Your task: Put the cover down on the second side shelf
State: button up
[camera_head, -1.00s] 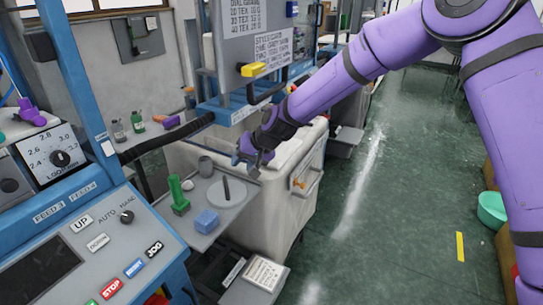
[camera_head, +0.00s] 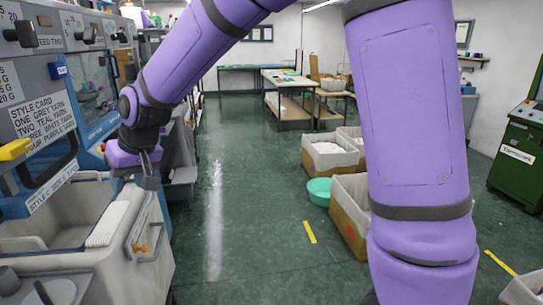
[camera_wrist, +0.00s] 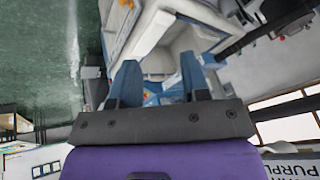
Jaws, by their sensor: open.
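My gripper (camera_head: 148,168) hangs in the head view above the far right side of a pale bin. In the wrist view its two blue-grey fingers (camera_wrist: 160,82) stand apart, with no held object visible between them. I cannot pick out the cover for certain.
The green floor aisle (camera_head: 240,200) is largely clear. Cartons (camera_head: 331,155), a teal basin (camera_head: 319,191) and a green cabinet (camera_head: 520,150) stand on the right.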

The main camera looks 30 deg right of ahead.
jog(key=s+d+r+m+t+h, duration=0.1)
jog(key=s+d+r, duration=0.45)
jog(key=d, duration=0.25)
jog(key=s+d+r+m+h, duration=0.1)
jog(key=s+d+r, duration=0.3)
jog(key=s+d, duration=0.35)
jog(key=s+d+m+h, duration=0.1)
jog(key=s+d, duration=1)
jog(key=s, duration=0.4)
jog(key=shift+m+t+h, duration=0.3)
jog(key=shift+t+h, duration=0.1)
jog(key=shift+f, duration=0.1)
